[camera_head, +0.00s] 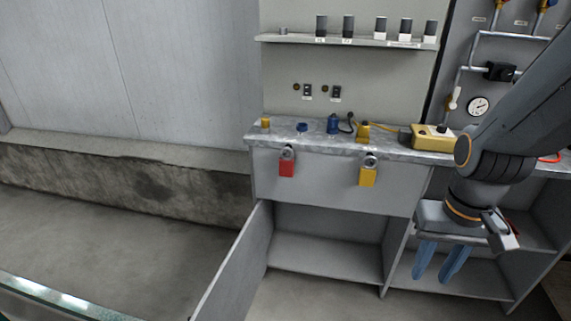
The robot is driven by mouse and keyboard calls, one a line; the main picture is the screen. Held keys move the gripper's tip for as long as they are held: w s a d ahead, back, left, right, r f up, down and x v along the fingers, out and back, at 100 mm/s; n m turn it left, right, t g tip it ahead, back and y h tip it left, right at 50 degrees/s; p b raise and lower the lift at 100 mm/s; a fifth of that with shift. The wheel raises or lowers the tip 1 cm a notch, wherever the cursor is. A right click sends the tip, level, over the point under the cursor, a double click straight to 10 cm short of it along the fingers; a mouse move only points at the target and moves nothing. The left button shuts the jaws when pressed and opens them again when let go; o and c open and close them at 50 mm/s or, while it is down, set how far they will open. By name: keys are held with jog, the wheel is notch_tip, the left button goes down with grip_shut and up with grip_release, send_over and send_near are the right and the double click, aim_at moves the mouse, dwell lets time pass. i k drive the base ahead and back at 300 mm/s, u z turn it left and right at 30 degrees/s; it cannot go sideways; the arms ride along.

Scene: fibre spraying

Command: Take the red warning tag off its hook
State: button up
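A red tag-like piece (287,168) hangs from a round grey fitting on the grey front panel of the bench, left of the middle. It could also be a padlock; the hook itself is too small to make out. A similar yellow piece (368,177) hangs to its right. My gripper (433,278) is at the right, pointing down, in front of the lower shelves. Its two blue fingers are apart with nothing between them, so it is open. It is well to the right of and lower than the red piece, touching neither hanging piece.
The bench top (290,133) holds small fittings and a yellow box (433,138). An open cabinet door (236,272) juts forward below the red piece. A shelf (345,41) with several dark cylinders is above. A small red part (509,227) shows behind my gripper.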

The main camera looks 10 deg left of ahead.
aim_at(286, 165)
jog(key=u, duration=0.25)
jog(key=i, duration=1.2)
jog(key=u, duration=0.4)
